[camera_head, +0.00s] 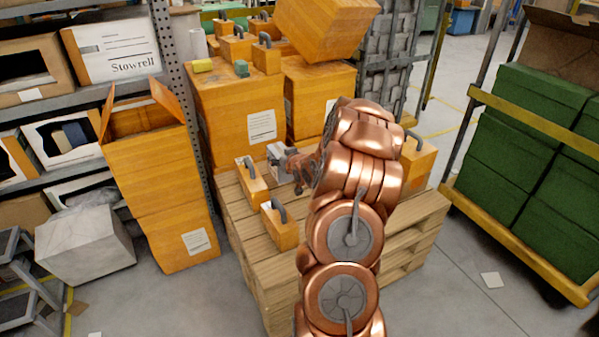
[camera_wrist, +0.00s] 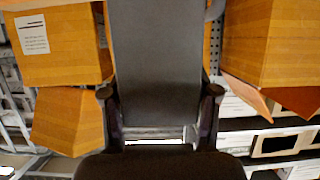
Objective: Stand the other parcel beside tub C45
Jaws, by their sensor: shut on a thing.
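My gripper (camera_head: 296,172) is over the middle of the wooden pallet (camera_head: 400,232), pointing left. It is shut on a dark grey, flat-faced thing, probably a parcel (camera_wrist: 155,60), which fills the middle of the wrist view between my two fingers. In the head view a small pale grey part (camera_head: 277,152) shows just left of the fingers; my arm hides the rest. Small orange boxes with grey handles stand on the pallet: one at left (camera_head: 252,182), one in front (camera_head: 281,228), one at right (camera_head: 417,160). No C45 marking is legible, so I cannot tell which tub it is.
Large orange boxes (camera_head: 235,100) stand behind, with smaller handled ones on top. An open orange box (camera_head: 150,160) is stacked at left beside a grey carton (camera_head: 85,245) and shelves. A cart of green boxes (camera_head: 535,90) stands at right. The floor at front right is mostly clear.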

